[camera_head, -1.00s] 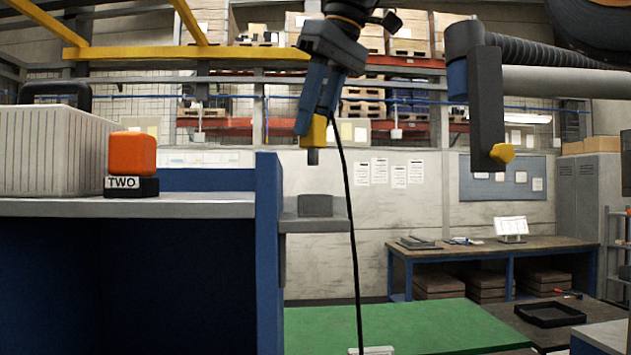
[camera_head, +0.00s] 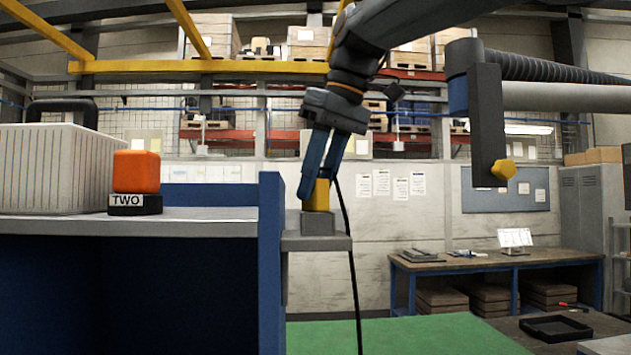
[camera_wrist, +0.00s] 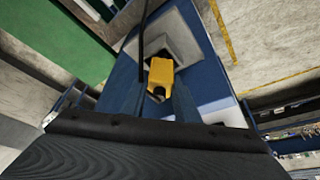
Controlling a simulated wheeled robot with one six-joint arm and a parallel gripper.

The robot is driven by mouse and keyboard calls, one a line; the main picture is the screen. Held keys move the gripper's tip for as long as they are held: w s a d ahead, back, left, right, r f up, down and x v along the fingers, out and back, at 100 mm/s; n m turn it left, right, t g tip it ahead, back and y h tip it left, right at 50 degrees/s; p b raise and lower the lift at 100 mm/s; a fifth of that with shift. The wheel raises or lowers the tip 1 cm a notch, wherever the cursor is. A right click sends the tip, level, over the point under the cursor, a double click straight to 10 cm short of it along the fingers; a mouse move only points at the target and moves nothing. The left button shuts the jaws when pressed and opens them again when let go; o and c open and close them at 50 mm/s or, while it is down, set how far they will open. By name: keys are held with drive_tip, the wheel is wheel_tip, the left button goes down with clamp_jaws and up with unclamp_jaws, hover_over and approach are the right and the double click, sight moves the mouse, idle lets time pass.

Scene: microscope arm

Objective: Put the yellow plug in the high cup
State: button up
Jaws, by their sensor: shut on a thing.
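The yellow plug (camera_head: 317,196) is upright between the blue fingers of my gripper (camera_head: 318,182), which is shut on it. In the wrist view the plug (camera_wrist: 160,72) sits between the fingertips, with its black cable leading away. The high cup (camera_head: 318,223) is a small grey block on the grey bracket (camera_head: 318,242) beside the blue shelf unit. The plug is directly over the cup, and its yellow body meets the cup's top in the head view. The plug's lower tip is hidden, apparently within the cup; how deep I cannot tell.
An orange block (camera_head: 136,171) on a black base marked TWO and a white ribbed bin (camera_head: 55,165) stand on the shelf at left. The blue upright (camera_head: 271,260) is close left of the bracket. A dark hanging arm with a yellow knob (camera_head: 503,169) is at right. The cable (camera_head: 352,255) hangs past the bracket.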

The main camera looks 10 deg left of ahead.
drive_tip(key=o, duration=1.1)
drive_tip(key=shift+f, duration=0.1)
drive_tip(key=b+v, duration=0.1)
drive_tip(key=v, duration=1.1)
drive_tip(key=shift+a+b, duration=0.1)
drive_tip(key=shift+b, duration=0.2)
